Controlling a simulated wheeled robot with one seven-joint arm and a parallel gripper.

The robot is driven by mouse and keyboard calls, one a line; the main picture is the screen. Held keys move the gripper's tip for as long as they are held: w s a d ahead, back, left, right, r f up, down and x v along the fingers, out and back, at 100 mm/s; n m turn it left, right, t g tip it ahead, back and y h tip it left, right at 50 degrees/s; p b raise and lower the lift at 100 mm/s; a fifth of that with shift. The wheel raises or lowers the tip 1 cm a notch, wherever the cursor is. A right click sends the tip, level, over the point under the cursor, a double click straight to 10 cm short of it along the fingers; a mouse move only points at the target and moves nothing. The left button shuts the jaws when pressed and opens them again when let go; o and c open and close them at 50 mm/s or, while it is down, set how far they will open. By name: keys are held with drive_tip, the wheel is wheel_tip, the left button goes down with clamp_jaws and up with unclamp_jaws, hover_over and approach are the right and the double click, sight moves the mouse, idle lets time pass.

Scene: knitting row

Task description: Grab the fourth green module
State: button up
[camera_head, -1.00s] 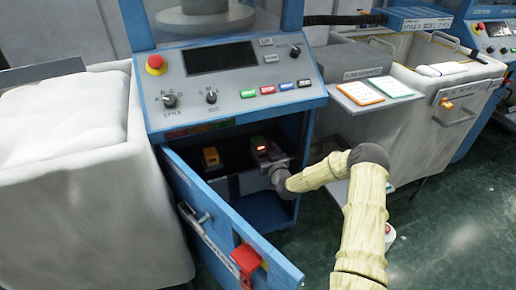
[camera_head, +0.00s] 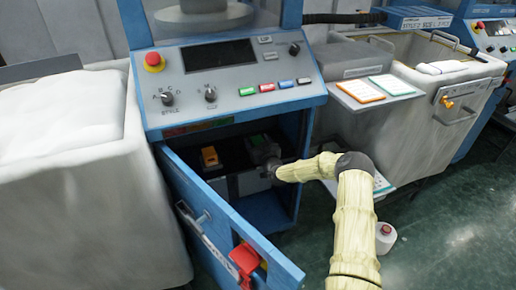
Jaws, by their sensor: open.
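A dark module with a green top (camera_head: 257,138) sits inside the open cabinet of the blue machine, right of a yellow-orange module (camera_head: 209,157). My gripper (camera_head: 264,153) is inside the cabinet, right at the near side of the green module, and covers part of it. The fingers are small and dark here; they look open, and I cannot tell whether they touch the module. Only one green module shows clearly; any others are hidden or too dark to make out.
The blue cabinet door (camera_head: 222,225) stands open at the left, with a red padlock-like piece (camera_head: 246,262) on it. The control panel (camera_head: 235,85) overhangs the opening. A white bin (camera_head: 75,170) is at the left. A small white container (camera_head: 385,236) stands on the floor.

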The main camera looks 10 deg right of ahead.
sight(257, 140)
drive_tip(key=shift+w, duration=0.25)
idle(0.3)
drive_tip(key=c, duration=1.1)
drive_tip(key=shift+r+p, duration=1.1)
drive_tip(key=shift+r, duration=3.9)
